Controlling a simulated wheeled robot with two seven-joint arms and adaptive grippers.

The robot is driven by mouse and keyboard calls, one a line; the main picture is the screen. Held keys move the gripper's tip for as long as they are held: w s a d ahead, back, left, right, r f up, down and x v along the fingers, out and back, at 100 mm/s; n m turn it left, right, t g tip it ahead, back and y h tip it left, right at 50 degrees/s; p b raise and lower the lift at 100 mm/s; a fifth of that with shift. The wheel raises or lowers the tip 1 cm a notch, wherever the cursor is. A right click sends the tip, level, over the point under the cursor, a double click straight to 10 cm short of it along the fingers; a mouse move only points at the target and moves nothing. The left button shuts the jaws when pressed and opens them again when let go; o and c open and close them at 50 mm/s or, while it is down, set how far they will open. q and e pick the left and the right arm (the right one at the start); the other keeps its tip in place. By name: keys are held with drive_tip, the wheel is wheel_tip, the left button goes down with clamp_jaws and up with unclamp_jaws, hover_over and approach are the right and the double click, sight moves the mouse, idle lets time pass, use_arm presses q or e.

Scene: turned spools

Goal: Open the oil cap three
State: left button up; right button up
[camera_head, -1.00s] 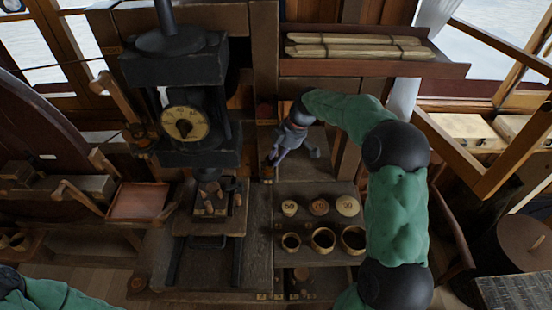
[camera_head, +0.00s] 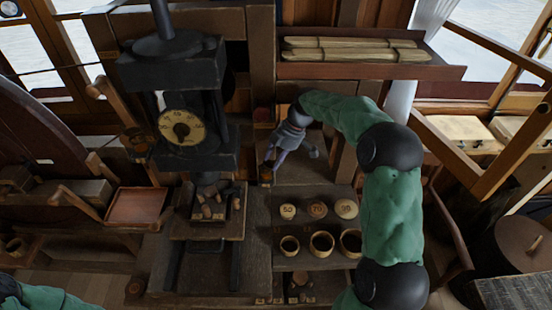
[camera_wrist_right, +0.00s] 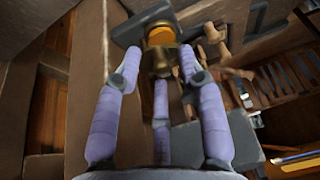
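My right gripper (camera_head: 268,172) is in the middle of the head view, reaching down beside the shelf bay right of the black press. In the right wrist view its purple fingers (camera_wrist_right: 157,62) are spread apart. A small brass fitting with an orange-yellow top (camera_wrist_right: 162,38), which looks like an oil cap, is between and just beyond the fingertips. I cannot tell whether any finger touches it. In the head view the cap is too small and covered to make out, and no number three shows on it. My left gripper is out of view; only a bit of green left arm shows.
The black press (camera_head: 180,70) with a round dial stands left of the gripper. Several numbered discs and wooden cups (camera_head: 321,243) sit on the shelf below right. A tray of bundled sticks (camera_head: 355,55) is above. Wooden pegs (camera_wrist_right: 212,35) stand close to the fingers.

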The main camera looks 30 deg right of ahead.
drive_tip(key=v, duration=1.2)
drive_tip(key=shift+a, duration=0.1)
